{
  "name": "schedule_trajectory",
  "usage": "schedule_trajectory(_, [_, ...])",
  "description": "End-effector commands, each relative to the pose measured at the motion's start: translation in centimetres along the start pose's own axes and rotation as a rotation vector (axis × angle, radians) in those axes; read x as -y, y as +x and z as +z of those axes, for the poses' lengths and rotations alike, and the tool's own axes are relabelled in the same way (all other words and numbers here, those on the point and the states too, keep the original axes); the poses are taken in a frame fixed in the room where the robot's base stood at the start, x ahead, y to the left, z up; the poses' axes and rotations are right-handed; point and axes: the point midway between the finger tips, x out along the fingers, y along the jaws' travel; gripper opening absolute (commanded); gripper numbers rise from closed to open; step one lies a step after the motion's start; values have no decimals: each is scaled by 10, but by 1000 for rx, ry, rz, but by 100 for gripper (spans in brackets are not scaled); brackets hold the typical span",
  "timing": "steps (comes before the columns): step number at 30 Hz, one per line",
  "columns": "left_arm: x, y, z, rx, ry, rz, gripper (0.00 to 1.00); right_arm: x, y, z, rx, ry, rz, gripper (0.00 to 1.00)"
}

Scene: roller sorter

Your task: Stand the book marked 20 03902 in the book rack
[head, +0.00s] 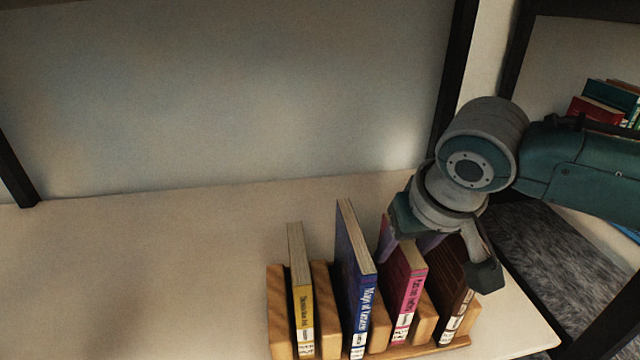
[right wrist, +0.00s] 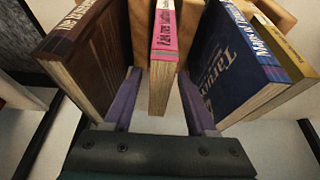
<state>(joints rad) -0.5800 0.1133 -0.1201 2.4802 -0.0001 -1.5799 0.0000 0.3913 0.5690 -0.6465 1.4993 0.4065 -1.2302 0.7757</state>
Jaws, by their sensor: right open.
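A wooden book rack (head: 278,315) stands on the pale shelf board and holds several upright books in its slots. A pink book (head: 409,285) stands in one slot, and it also shows in the right wrist view (right wrist: 163,60). My right gripper (head: 410,246) is at the top rear of the pink book. Its purple fingers are open, one on each side of this book, with visible gaps in the right wrist view. The white spine labels are too small to read, so I cannot tell which book is marked 20 03902. My left gripper is not in view.
In the rack, a yellow book (head: 303,310) and a blue book (head: 358,290) stand left of the pink one, and a brown book (head: 455,295) stands right of it. The board (head: 130,270) is clear on the left. Dark posts frame the shelf.

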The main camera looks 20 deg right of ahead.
Motion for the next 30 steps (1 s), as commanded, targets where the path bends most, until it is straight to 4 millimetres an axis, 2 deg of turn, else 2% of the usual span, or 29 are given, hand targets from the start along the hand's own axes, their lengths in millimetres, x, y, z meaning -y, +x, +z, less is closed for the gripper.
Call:
schedule_trajectory(5, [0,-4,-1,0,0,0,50,0,-7,-2,0,0,-1,57])
schedule_trajectory(8, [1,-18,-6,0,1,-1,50,0,-24,-4,0,0,-1,57])
schedule_trajectory(18, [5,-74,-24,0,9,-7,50,0,-98,-4,1,-1,-1,57])
schedule_trajectory(25, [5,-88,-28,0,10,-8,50,1,-122,-1,2,-2,-4,57])
schedule_trajectory(28, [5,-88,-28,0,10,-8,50,14,-127,16,16,-48,-36,57])
schedule_trajectory(30, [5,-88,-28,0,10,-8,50,30,-133,39,29,-114,-82,57])
